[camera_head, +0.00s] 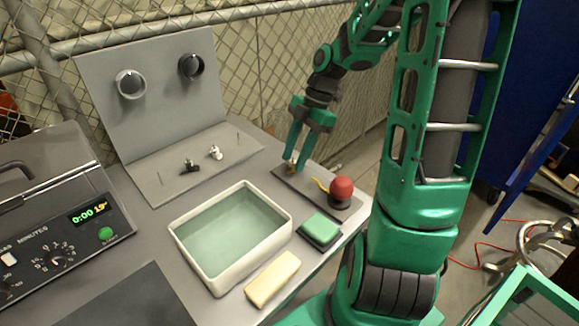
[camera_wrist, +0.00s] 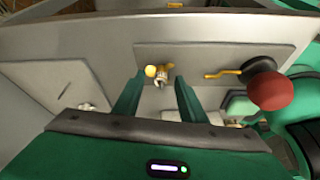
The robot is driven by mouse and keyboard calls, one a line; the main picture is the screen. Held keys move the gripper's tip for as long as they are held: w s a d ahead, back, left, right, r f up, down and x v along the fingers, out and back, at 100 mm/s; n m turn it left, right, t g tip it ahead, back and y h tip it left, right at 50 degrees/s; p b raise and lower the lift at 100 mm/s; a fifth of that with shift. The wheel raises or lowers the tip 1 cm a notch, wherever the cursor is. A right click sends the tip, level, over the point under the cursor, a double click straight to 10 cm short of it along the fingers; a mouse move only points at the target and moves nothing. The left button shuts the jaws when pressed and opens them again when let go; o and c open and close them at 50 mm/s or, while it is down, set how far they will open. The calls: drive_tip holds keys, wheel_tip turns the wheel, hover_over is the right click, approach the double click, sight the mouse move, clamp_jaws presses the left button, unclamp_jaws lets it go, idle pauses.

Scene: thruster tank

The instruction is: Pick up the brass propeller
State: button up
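The brass propeller (camera_wrist: 151,71) is a small yellowish piece with a pale metal part beside it, on a dark grey plate in the wrist view. In the head view the brass propeller (camera_head: 290,164) shows only as a small brass bit, partly hidden by my gripper. My gripper (camera_head: 295,166) is over the left end of that plate. In the wrist view my gripper (camera_wrist: 159,80) is open, its two green fingers apart, with the brass propeller between or just beyond their tips. I cannot tell whether either finger touches it.
A red knob (camera_head: 341,188) with a yellow lever stands on the same plate. A white tank of water (camera_head: 225,286), a green-topped block (camera_head: 320,229) and a cream block (camera_head: 272,279) are nearer. A black propeller (camera_head: 190,165) and a white propeller (camera_head: 215,152) lie left.

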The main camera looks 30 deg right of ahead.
drive_tip(key=shift+a+f, duration=0.1)
drive_tip(key=shift+f, duration=0.05)
clamp_jaws()
